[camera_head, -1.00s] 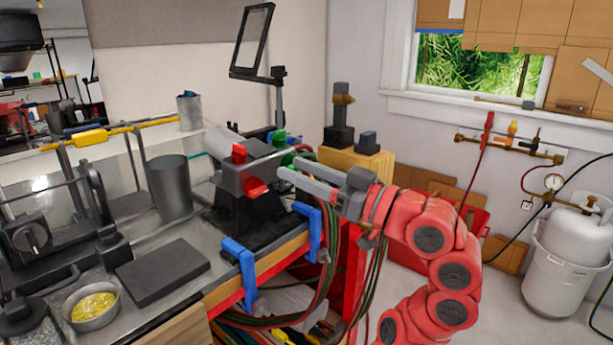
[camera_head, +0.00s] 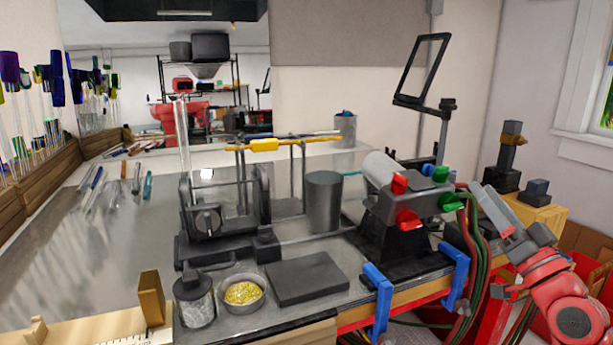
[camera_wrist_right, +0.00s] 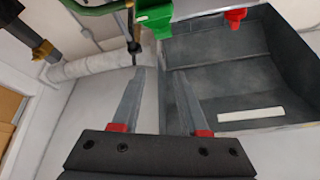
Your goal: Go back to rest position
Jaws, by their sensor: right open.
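My right gripper (camera_head: 472,207) comes in from the lower right on a red arm. It is open and empty, just right of the torch (camera_head: 405,215) with its red and green knobs. The jaws are apart from the green knob (camera_head: 451,202) in the head view. In the right wrist view my open right gripper (camera_wrist_right: 158,75) points past the green knob (camera_wrist_right: 155,22), with a red knob (camera_wrist_right: 236,17) further right; nothing lies between the fingers. My left gripper is out of view.
The metal bench (camera_head: 110,258) carries a lathe-like stand (camera_head: 222,215), a dark cup (camera_head: 323,202), a dark slab (camera_head: 307,278) and a bowl with yellow bits (camera_head: 243,293). Blue clamps (camera_head: 378,300) grip the bench edge. Hoses (camera_head: 478,250) hang close by my right gripper.

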